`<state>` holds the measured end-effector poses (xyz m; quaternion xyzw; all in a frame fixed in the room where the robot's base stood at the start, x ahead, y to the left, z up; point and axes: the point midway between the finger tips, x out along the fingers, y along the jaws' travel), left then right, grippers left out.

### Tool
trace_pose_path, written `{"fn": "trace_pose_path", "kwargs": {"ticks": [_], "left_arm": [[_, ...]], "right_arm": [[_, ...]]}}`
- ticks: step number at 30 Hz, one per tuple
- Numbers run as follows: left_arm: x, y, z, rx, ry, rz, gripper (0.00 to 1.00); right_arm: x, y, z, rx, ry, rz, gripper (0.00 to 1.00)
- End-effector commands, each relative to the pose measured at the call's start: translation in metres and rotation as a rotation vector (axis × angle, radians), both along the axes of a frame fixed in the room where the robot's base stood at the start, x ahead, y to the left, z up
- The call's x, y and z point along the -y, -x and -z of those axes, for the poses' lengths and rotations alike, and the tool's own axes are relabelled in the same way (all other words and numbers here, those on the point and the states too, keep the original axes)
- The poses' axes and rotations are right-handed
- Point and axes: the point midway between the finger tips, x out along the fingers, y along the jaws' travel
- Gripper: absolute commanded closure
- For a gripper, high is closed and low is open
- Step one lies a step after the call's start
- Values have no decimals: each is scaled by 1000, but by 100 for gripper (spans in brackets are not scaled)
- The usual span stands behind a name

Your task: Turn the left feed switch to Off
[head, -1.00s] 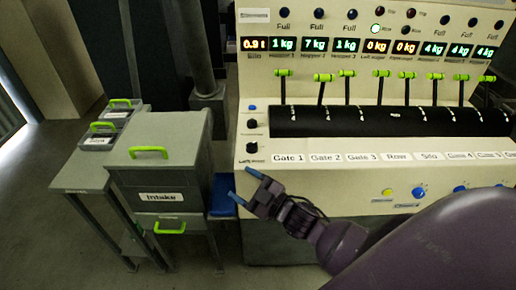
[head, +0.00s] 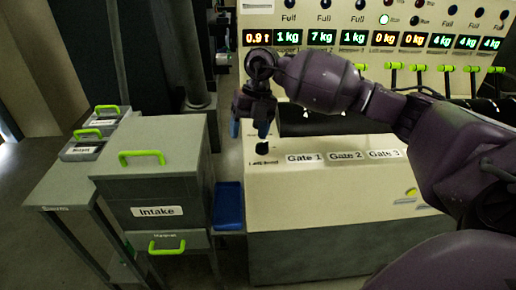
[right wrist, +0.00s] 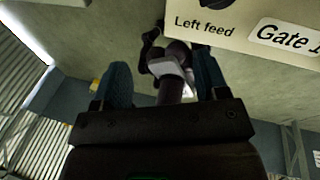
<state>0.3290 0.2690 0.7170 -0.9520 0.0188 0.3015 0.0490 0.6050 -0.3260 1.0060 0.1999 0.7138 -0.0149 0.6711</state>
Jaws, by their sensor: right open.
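The left feed switch (head: 262,148) is a small black knob at the left end of the cream control panel (head: 300,190), above its "Left feed" label. My right gripper (head: 249,129) points down with its blue fingers apart and empty, just above and in front of the knob in the head view. In the right wrist view the open fingers (right wrist: 163,78) are below the "Left feed" label. There the knob (right wrist: 212,3) is cut off by the top edge. Its setting is too small to read. My left gripper is not in view.
The grey Intake cabinet (head: 155,190) with green handles stands left of the panel. A blue tray (head: 229,205) lies between them. Lit displays and several green-tipped levers (head: 420,68) line the panel to the right, partly behind my right arm.

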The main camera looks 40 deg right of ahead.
Motion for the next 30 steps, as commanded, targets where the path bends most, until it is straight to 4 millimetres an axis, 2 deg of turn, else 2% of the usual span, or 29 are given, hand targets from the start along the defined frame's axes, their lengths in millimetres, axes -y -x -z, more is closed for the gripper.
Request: {"fn": "trace_pose_path", "kwargs": {"ticks": [1, 4, 7, 11, 14, 24, 30], "left_arm": [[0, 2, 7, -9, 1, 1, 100], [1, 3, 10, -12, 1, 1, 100], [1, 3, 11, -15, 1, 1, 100], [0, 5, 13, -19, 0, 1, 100], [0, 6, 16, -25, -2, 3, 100], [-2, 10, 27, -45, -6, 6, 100], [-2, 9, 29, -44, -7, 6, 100]], "right_arm": [[15, -7, -3, -2, 78, 25, 33], [38, -14, -16, 1, 191, 72, 33], [50, -16, -25, 2, 252, 101, 33], [55, -17, -22, 2, 275, 113, 33], [54, -17, -10, -1, 274, 113, 33], [54, -16, 49, -2, 270, 111, 33], [54, -16, 71, 0, 270, 111, 33]]}}
